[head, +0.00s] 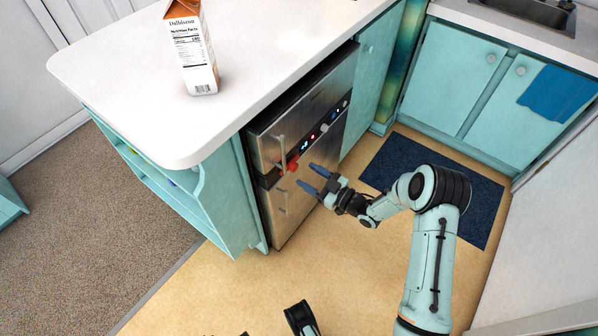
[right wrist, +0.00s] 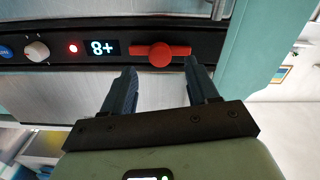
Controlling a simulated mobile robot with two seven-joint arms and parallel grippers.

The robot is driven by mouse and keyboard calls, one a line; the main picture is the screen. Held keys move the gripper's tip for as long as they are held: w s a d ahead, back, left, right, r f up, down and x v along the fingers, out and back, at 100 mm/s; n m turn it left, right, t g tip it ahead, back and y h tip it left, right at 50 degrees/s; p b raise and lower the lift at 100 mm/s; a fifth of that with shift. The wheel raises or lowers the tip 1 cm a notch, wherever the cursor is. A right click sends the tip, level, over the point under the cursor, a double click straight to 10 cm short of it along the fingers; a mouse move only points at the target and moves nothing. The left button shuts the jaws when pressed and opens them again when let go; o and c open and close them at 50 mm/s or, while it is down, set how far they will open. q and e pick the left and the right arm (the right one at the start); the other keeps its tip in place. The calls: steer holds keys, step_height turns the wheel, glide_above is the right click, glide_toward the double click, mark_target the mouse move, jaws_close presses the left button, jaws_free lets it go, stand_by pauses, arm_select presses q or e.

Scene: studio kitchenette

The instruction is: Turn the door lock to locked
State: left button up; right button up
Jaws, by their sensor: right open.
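The door lock shows as a red bar-shaped knob (head: 291,164) on the black panel of a steel appliance (head: 296,200). In the right wrist view the red knob (right wrist: 160,55) lies lengthwise along the panel, beside a lit display (right wrist: 103,48). My right gripper (head: 313,179) is open and empty in front of the panel. In the right wrist view its fingers (right wrist: 160,70) are spread to either side of the knob, with tips just below it; contact cannot be told.
A white counter (head: 130,75) with a carton (head: 192,50) stands above the appliance. A bar handle (head: 281,152) is close beside the knob. Teal cabinets (head: 455,75) stand at the back right. Open floor (head: 215,285) and a dark blue mat (head: 385,165) lie in front.

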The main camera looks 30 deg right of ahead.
mark_target(296, 169)
steer(key=x, duration=0.2)
steer(key=shift+w+a+f, duration=0.1)
steer(key=shift+w+a, duration=0.05)
steer(key=shift+w, duration=0.2)
arm_select(q)
steer(key=shift+s+a+f+b, duration=0.15)
steer(key=shift+s+f+b, duration=0.15)
steer(key=shift+s+f, duration=0.4)
arm_select(e)
steer(key=shift+w+a, duration=0.25)
steer(key=shift+w, duration=0.4)
arm_select(q)
steer(key=shift+w, duration=0.1)
arm_select(e)
steer(key=c, duration=1)
steer(key=shift+c, duration=0.2)
